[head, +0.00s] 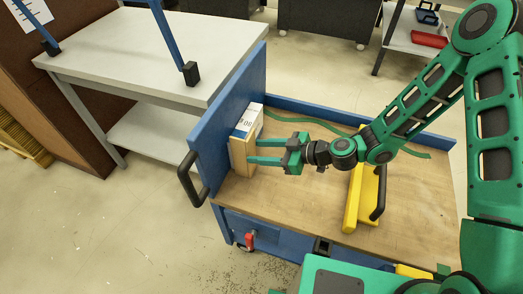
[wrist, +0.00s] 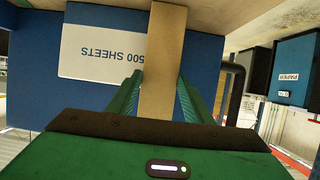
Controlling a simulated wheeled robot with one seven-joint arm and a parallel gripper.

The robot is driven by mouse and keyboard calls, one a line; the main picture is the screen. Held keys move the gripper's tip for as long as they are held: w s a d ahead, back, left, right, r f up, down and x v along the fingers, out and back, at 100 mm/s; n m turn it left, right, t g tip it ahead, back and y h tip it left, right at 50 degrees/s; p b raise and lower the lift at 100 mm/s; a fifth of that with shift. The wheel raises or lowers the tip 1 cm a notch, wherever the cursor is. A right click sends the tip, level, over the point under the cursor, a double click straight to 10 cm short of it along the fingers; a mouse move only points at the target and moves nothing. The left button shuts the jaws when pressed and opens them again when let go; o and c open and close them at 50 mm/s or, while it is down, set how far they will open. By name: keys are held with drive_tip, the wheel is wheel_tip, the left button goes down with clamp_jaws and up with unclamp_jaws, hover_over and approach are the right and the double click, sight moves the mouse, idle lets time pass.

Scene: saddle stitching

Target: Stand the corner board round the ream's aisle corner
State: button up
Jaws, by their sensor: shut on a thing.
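The ream (head: 249,117) stands at the left end of the cart deck, against the blue end panel. Its white label, reading "500 SHEETS", shows upside down in the wrist view (wrist: 100,50). The tan corner board (head: 238,160) is upright at the ream's near side. In the wrist view the board (wrist: 166,40) is a plain tan strip between the two green fingers, in front of the ream's face. My gripper (head: 252,151) is shut on the board, reaching in from the right. I cannot tell whether the board touches the ream or wraps its corner.
The blue end panel (head: 240,90) has a black handle (head: 190,180) outside it. A yellow tool with a black handle (head: 366,195) lies on the wooden deck (head: 300,205), right of the ream. A green strap (head: 300,119) runs along the back. A grey table (head: 150,50) stands left.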

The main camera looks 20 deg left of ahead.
drive_tip(key=o, duration=1.1)
drive_tip(key=shift+o, duration=0.2)
drive_tip(key=v, duration=1.2)
drive_tip(key=shift+s+d, duration=0.1)
